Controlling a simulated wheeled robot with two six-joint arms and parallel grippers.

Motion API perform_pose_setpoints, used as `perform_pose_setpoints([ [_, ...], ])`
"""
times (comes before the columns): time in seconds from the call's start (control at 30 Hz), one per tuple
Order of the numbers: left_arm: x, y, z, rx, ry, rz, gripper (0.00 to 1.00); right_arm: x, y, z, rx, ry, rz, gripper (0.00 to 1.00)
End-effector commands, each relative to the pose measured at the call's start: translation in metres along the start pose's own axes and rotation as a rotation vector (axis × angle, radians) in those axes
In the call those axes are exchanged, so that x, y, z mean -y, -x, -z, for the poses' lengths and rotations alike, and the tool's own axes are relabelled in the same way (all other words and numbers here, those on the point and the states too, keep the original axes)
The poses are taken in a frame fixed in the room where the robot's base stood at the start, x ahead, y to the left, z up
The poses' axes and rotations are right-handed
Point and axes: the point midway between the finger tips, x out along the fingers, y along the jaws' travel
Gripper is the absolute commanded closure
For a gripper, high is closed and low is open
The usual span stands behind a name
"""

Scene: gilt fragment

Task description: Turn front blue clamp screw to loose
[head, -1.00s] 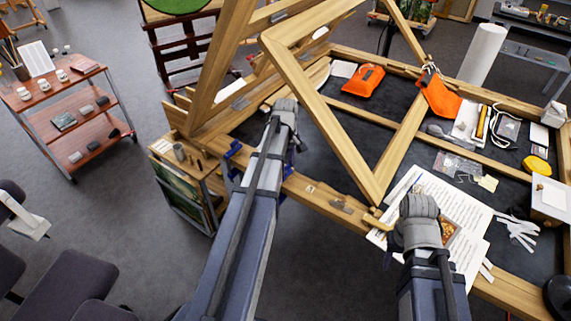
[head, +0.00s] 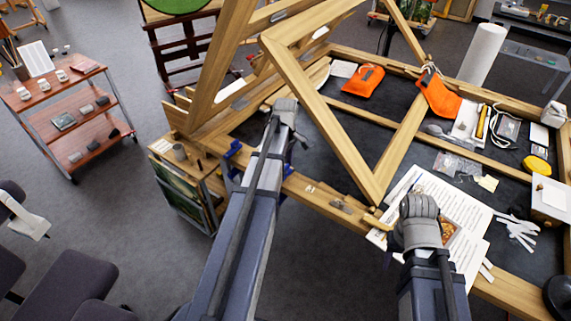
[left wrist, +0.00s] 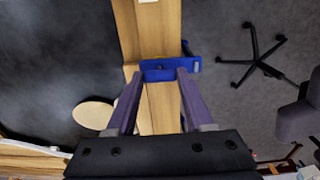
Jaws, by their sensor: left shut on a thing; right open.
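My left gripper (head: 287,112) reaches over the frame's front rail; its fingers are mostly hidden behind the wrist in the head view. In the left wrist view my left gripper (left wrist: 160,74) has its two purple fingertips on a blue clamp (left wrist: 192,66) that crosses the wooden rail (left wrist: 157,35). The clamp's screw cannot be made out clearly. In the head view a blue clamp (head: 233,152) shows on the rail left of my left arm. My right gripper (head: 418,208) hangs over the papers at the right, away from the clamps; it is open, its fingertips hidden.
Wooden beams (head: 325,120) rise beside my left gripper. Papers (head: 455,210), orange pouches (head: 363,80) and small tools lie on the dark tabletop. A red-brown trolley (head: 85,110) stands at the left. The floor left of the arm is open.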

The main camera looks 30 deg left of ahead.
Motion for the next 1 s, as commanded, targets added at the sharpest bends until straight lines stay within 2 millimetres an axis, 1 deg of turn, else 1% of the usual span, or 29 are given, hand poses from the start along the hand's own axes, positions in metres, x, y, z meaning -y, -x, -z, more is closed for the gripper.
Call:
perform_pose_setpoints([
  [0.07, 0.0, 0.0, 0.0, 0.0, 0.002, 0.0, 1.0, 0.0, 0.0, 0.0, 0.0, 0.0, 0.0, 0.5],
  [0.1, 0.0, 0.0, 0.0, 0.0, 0.002, 0.0, 0.46, 0.0, 0.0, 0.0, 0.0, 0.0, 0.0, 0.5],
  [0.37, 0.0, 0.0, 0.0, 0.0, 0.001, 0.0, 0.18, 0.0, 0.0, 0.0, 0.0, 0.0, 0.0, 0.5],
  [0.6, 0.0, 0.0, 0.0, 0.0, 0.0, 0.0, 0.18, 0.0, 0.0, 0.0, 0.0, 0.0, 0.0, 0.5],
  [0.73, 0.0, 0.004, 0.0, 0.0, 0.0, 0.0, 0.18, 0.0, 0.004, 0.0, 0.0, 0.0, 0.0, 0.5],
  [0.87, 0.0, 0.012, 0.0, 0.0, 0.0, 0.0, 0.18, -0.001, 0.012, -0.001, 0.0, 0.0, 0.0, 0.5],
  [1.0, 0.0, 0.028, 0.0, 0.0, 0.0, 0.0, 0.18, -0.003, 0.028, -0.002, 0.0, 0.001, 0.0, 0.5],
])
